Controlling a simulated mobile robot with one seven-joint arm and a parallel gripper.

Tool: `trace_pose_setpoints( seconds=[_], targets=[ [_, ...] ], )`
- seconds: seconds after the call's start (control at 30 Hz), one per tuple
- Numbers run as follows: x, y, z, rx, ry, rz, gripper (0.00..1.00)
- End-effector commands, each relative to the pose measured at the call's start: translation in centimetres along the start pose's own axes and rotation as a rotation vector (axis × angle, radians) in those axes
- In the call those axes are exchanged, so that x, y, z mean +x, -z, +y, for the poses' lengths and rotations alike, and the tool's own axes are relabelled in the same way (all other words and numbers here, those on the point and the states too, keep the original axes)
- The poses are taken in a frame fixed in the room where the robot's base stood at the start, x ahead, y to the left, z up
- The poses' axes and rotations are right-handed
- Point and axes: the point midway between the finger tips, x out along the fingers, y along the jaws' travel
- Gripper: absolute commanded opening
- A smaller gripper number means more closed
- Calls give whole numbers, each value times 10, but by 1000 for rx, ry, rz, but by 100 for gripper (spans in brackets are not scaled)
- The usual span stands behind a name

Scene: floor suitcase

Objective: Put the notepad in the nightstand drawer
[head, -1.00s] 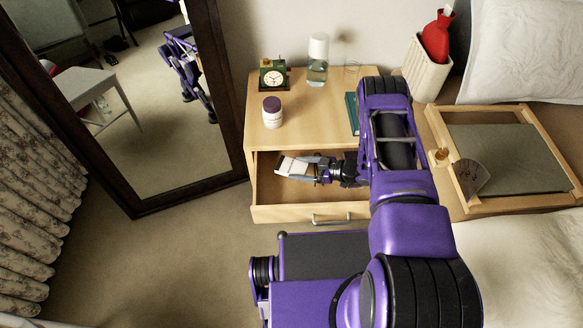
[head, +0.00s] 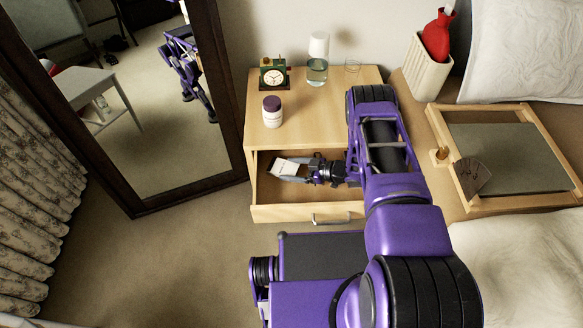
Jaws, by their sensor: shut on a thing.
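The nightstand (head: 305,133) stands against the wall with its drawer (head: 290,213) pulled open. My gripper (head: 290,171) reaches in from the right, at or inside the drawer opening. It is shut on the notepad (head: 284,167), a small white pad with a dark edge, at the left part of the drawer. The notepad is tilted. I cannot tell whether it touches the drawer floor. My arm hides the right part of the drawer and of the nightstand top.
A mirror (head: 150,110) stands to the left. A wooden tray (head: 470,208) lies on the bed to the right.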

Motion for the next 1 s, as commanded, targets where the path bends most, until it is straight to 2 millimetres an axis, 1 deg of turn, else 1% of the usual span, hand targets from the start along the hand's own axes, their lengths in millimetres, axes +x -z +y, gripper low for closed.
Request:
trace_pose_setpoints(
  seconds=[0.03,0.1,0.13,0.37,0.47,0.53,0.57,0.9,1.0],
  targets=[
    [0,0,0,0,0,0,84],
    [0,0,0,0,0,0,96],
    [0,0,0,0,0,0,100],
    [0,1,0,0,0,0,100],
    [-2,5,0,-1,0,1,100],
    [-5,12,1,-2,0,1,100],
    [-9,14,1,-1,-1,0,100],
    [-86,13,1,0,-3,-1,100],
    [-103,12,1,1,-2,1,100]
  ],
)
